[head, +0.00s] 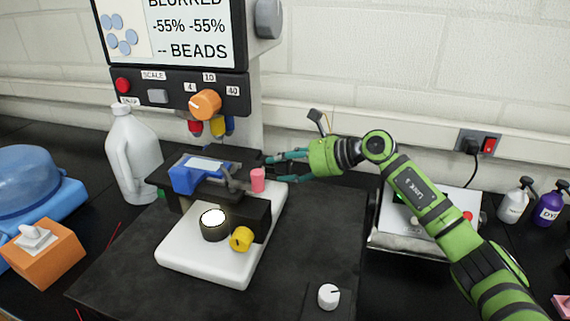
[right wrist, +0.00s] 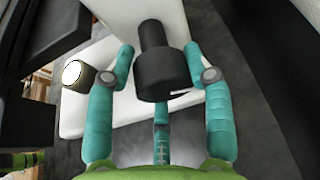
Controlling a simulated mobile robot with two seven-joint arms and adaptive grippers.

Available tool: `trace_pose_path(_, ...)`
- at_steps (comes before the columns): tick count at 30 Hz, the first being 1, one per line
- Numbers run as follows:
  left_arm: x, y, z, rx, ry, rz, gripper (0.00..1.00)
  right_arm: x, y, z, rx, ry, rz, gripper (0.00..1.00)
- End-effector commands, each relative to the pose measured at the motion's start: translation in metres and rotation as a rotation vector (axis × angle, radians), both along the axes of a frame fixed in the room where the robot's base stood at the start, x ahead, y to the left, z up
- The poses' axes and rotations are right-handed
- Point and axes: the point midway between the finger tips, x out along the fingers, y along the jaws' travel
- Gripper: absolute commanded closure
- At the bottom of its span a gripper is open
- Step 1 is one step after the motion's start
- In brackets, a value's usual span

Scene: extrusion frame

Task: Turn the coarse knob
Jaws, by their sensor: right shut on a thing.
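A black stepped knob (right wrist: 163,72) juts from the white microscope body in the right wrist view. It has a thick front part and a pale mark on its near face; I take it for the coarse knob. My right gripper (head: 270,169) is shut on it, with teal fingers (right wrist: 160,48) on both sides and a third finger below. In the head view the fingers reach in from the right beside the microscope's upright, and I cannot make out the knob there. The microscope (head: 205,262) has a white base and a lit round lamp (head: 213,219). My left gripper is not in view.
The screen (head: 190,52) above reads "BLURRED". An orange dial (head: 205,104) is under it. A pink cylinder (head: 257,180) and a yellow knob (head: 241,239) are near the stage. A white jug (head: 133,155) stands left. The mat's right front is clear around a white knob (head: 329,296).

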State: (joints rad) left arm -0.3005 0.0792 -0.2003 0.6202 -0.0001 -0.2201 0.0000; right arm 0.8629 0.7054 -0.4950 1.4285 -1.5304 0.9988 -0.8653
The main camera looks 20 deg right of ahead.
Motion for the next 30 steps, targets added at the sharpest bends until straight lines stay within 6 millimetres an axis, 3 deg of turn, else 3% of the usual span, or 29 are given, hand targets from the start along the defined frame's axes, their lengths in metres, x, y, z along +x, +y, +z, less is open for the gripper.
trace_pose_path(1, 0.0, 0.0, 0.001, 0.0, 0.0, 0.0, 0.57, 0.003, -0.002, 0.01, 0.01, -0.021, -0.009, 0.81)
trace_pose_path(8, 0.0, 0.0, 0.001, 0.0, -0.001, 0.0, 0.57, 0.003, -0.002, 0.01, 0.009, -0.022, -0.01, 0.81)
trace_pose_path(9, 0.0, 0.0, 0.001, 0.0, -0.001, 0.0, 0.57, 0.003, -0.002, 0.01, 0.008, -0.021, -0.01, 0.36)
trace_pose_path(10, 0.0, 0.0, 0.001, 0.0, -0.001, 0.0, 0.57, 0.003, -0.002, 0.01, 0.009, -0.021, -0.009, 0.28)
trace_pose_path(21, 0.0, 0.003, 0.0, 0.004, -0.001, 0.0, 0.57, 0.0, -0.005, 0.007, 0.003, -0.013, -0.007, 0.28)
trace_pose_path(30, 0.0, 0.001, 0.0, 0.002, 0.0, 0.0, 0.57, -0.031, -0.045, 0.026, -0.001, -0.013, -0.01, 0.28)
